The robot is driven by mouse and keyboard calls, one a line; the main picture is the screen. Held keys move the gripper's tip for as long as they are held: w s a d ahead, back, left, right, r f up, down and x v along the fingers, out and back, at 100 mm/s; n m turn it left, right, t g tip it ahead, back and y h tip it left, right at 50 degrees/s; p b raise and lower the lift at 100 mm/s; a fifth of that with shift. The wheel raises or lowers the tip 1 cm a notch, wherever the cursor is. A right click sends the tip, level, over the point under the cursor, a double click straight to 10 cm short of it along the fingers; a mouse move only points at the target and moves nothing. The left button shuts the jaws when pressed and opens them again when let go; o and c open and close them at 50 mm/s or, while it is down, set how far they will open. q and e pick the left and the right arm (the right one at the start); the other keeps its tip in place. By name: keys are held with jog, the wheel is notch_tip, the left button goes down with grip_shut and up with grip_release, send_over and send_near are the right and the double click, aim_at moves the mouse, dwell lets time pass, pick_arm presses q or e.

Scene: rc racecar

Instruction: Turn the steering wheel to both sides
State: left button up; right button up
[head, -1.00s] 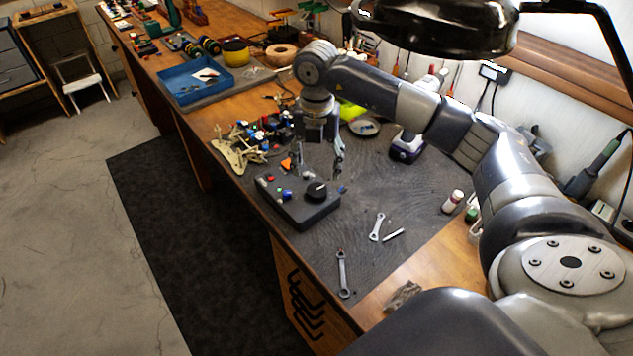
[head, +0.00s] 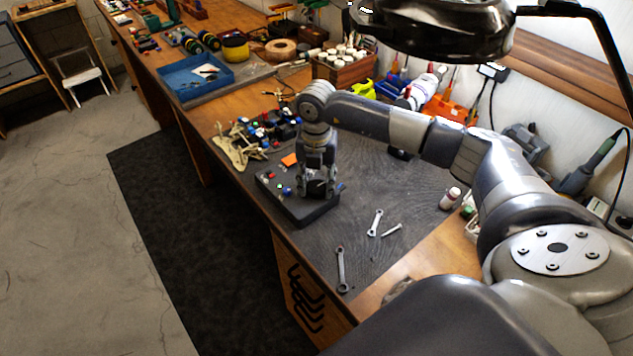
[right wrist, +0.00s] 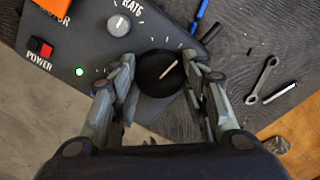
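The grey control box (head: 297,208) stands on the dark mat. In the right wrist view it (right wrist: 100,50) shows a red POWER switch, a lit green light and a grey RATE dial. The round black steering wheel (right wrist: 160,76), a knob with a pale line, is at its right end; the line slants up to the right. My right gripper (head: 318,190) is down over the knob in the head view. In the right wrist view its fingers (right wrist: 160,68) stand open on either side of the knob; whether they touch it is unclear. My left gripper is out of view.
A partly built RC car (head: 262,138) with a beige chassis lies behind the box. Wrenches (head: 341,270) and a small white rod (head: 391,230) lie in front on the mat.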

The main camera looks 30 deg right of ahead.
dwell(0.3)
jog(key=shift+f+n+b, duration=0.1)
jog(key=shift+n+b, duration=0.5)
jog(key=n+b, duration=0.2)
jog(key=n, duration=0.1)
jog(key=shift+b, duration=0.35)
jog(key=n+b, duration=0.2)
jog(key=n, duration=0.2)
jog(key=shift+b, duration=0.35)
jog(key=shift+n+b, duration=0.4)
jog(key=shift+n, duration=0.3)
